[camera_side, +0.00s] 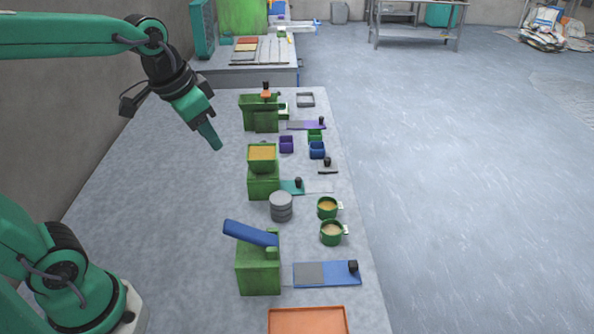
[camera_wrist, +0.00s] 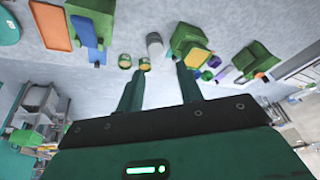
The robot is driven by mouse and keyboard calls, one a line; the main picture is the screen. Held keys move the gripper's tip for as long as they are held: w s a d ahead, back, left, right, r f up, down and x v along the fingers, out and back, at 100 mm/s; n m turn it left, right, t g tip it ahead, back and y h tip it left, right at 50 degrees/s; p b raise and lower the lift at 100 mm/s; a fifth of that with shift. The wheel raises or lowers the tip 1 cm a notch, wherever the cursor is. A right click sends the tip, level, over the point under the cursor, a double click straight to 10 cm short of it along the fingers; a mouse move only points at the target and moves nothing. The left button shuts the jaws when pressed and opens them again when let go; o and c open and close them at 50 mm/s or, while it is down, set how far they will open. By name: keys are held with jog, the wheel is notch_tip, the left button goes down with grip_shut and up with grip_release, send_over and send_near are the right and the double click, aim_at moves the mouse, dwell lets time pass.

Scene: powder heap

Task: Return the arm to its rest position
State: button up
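My gripper (camera_side: 214,143) hangs in the air over the left part of the grey bench (camera_side: 130,190), pointing down and to the right. It is left of the green stands and touches nothing. In the wrist view my gripper (camera_wrist: 160,72) shows two separated fingers with an empty gap between them. The bench objects lie beyond the fingertips in that view. The far finger is hidden in the side view.
Along the bench's right side stand a green stand with a yellow-filled tray (camera_side: 262,153), a stand with a blue lever (camera_side: 250,233), grey stacked discs (camera_side: 281,206), two green cups (camera_side: 328,207) and an orange tray (camera_side: 308,320). The bench's left half is clear.

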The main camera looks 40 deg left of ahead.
jog(key=s+f+n+t, duration=0.1)
jog(key=s+f+n, duration=0.1)
jog(key=s, duration=0.6)
jog(key=shift+s, duration=0.3)
